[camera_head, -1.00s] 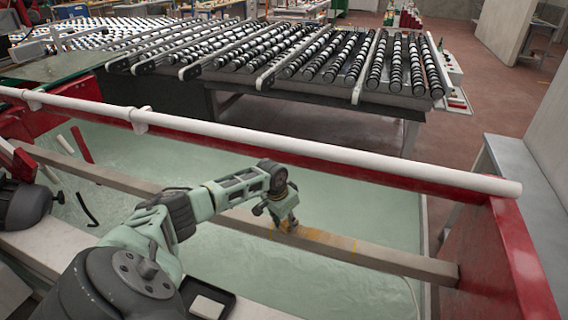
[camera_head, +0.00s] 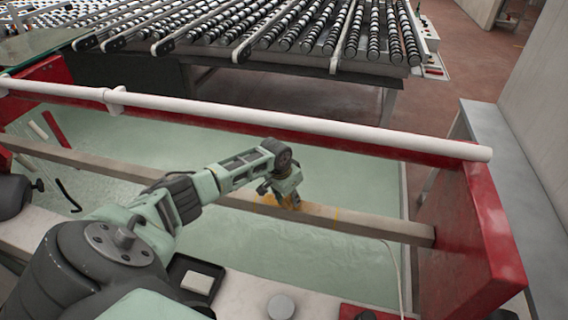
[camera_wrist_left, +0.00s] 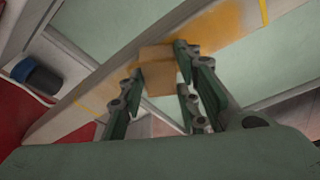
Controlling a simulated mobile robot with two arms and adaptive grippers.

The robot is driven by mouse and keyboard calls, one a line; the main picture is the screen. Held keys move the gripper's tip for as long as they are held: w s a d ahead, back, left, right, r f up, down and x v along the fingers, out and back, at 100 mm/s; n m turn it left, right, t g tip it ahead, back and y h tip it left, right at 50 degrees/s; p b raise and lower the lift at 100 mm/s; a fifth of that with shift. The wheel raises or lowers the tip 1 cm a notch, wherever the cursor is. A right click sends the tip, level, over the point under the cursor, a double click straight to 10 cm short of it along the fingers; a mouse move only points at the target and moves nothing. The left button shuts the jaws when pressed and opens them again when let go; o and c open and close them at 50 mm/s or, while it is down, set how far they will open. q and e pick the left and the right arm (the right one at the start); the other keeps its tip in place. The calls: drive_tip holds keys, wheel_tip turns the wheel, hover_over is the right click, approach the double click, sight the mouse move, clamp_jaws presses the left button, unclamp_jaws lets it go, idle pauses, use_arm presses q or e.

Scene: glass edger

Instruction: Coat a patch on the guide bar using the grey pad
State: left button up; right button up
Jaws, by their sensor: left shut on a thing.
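The guide bar (camera_head: 375,223) is a long pale beam crossing over a green trough in the head view. An orange-yellow patch (camera_head: 321,211) marks its top, and the patch also shows in the wrist view (camera_wrist_left: 215,28). My left gripper (camera_head: 290,198) points down onto the bar at this patch. In the wrist view my left gripper (camera_wrist_left: 158,72) is shut on a small block-shaped pad (camera_wrist_left: 157,56), which looks tan rather than grey. The pad's far end appears against the orange area; contact is hard to tell. My right gripper is not in view.
A white rail (camera_head: 300,127) runs along the trough's far side, and a red end wall (camera_head: 480,235) closes the right. A dark tray (camera_head: 176,270) with a pale block (camera_head: 197,283) and a grey disc (camera_head: 281,307) lie on the near ledge. Rollers stand beyond.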

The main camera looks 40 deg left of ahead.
use_arm(q)
drive_tip(key=shift+w+d+p, duration=0.1)
drive_tip(key=shift+w+d, duration=0.3)
drive_tip(key=shift+d, duration=0.45)
drive_tip(key=shift+w+d+p, duration=0.15)
drive_tip(key=shift+w+d, duration=0.2)
drive_tip(key=shift+d, duration=0.45)
drive_tip(key=shift+w+d+p, duration=0.1)
drive_tip(key=shift+w+d, duration=0.3)
drive_tip(key=shift+d, duration=0.45)
drive_tip(key=shift+w+d, duration=0.4)
drive_tip(key=shift+d, duration=0.45)
drive_tip(key=shift+w+d, duration=0.4)
drive_tip(key=shift+d, duration=0.4)
drive_tip(key=shift+w+d, duration=0.35)
drive_tip(key=shift+d, duration=0.4)
drive_tip(key=shift+w+d, duration=0.4)
drive_tip(key=shift+d, duration=0.3)
drive_tip(key=shift+w+d, duration=0.35)
drive_tip(key=shift+d, duration=0.4)
drive_tip(key=shift+a, duration=0.1)
wheel_tip(320, 180, up, 6)
drive_tip(key=p, duration=0.5)
drive_tip(key=shift+p, duration=0.3)
